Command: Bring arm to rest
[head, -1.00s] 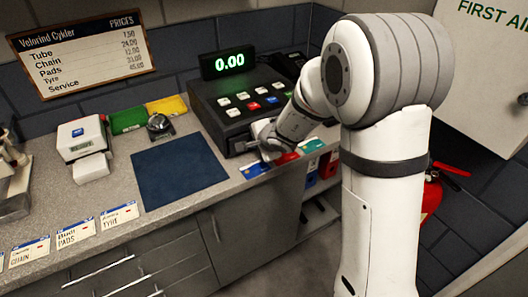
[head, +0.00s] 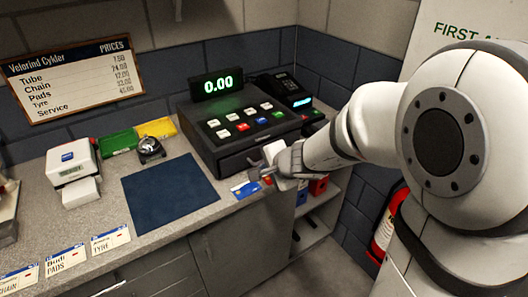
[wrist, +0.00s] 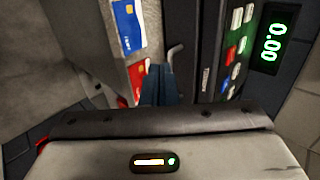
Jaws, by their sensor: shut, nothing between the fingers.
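My gripper (head: 262,170) is at the front right of the counter, just in front of the cash register (head: 240,125). In the wrist view its dark blue fingers (wrist: 157,85) are together with nothing held between them. The register's display reads 0.00, and its drawer looks shut. A blue card (head: 245,188) lies on the counter edge close to the gripper; it also shows in the wrist view (wrist: 129,25). A red card (wrist: 138,78) shows beside the fingers in the wrist view. My arm partly hides the counter's right end.
A dark blue mat (head: 170,193) lies on the counter, with a bell (head: 150,149) behind it. A card terminal (head: 285,90) stands right of the register. A red fire extinguisher (head: 388,222) hangs at the right, near my arm. Open shelves (head: 312,232) lie below.

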